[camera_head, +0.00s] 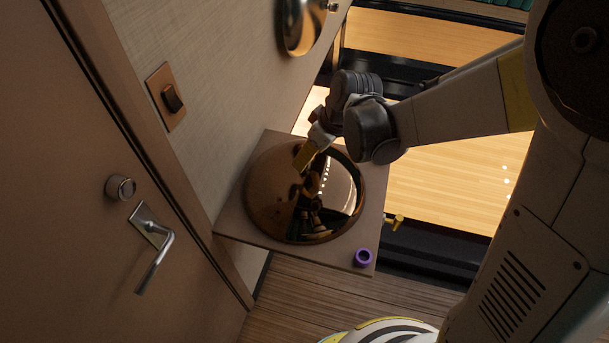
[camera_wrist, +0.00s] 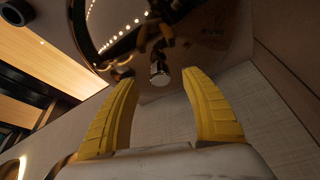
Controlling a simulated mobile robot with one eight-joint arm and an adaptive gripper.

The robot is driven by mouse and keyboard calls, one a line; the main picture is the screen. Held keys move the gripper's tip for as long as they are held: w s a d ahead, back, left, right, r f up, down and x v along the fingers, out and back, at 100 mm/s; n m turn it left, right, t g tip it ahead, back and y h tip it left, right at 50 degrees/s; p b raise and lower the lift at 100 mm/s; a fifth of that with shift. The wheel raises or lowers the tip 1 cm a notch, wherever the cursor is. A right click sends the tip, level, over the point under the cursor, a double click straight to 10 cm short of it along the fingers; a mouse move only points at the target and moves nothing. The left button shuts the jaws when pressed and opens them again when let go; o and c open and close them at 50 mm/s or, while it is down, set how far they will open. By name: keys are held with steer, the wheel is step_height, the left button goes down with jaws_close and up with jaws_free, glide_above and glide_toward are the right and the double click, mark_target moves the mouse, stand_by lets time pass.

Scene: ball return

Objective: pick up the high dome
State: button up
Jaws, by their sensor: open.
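A large bronze mirror-like dome (camera_head: 270,205) sits on a square brown board (camera_head: 240,232). My gripper (camera_head: 303,160) is over its far part, with yellow fingers pointing down at it. In the wrist view the fingers (camera_wrist: 160,80) are apart and empty, and a small metal knob (camera_wrist: 159,70) shows between and just past the fingertips, against a shiny dome surface (camera_wrist: 205,35). I cannot tell the exact gap to the knob. A second shiny dome (camera_head: 300,25) with a knob is by the wall at the top. The pictures do not settle which dome is the high one.
A small purple ring-shaped piece (camera_head: 363,258) is at the board's near right corner. A yellow handle (camera_head: 394,221) is right of the board. A beige wall (camera_head: 210,90) with a switch (camera_head: 168,97) and a door (camera_head: 60,200) with a lever (camera_head: 155,255) stand on the left.

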steer(key=b+x, duration=0.2)
steer(key=x, duration=0.3)
steer(key=shift+r, duration=0.15)
steer(key=c, duration=1.1)
steer(key=shift+c, duration=0.3)
step_height(320, 180, up, 4)
steer(key=shift+r+p, duration=0.1)
steer(key=shift+p, duration=0.95)
jaws_close()
steer(key=d+r+p, duration=0.3)
steer(key=d+r, duration=0.3)
steer(key=d, duration=0.5)
steer(key=shift+s+d+r+p, duration=0.25)
steer(key=shift+d+r+p, duration=0.15)
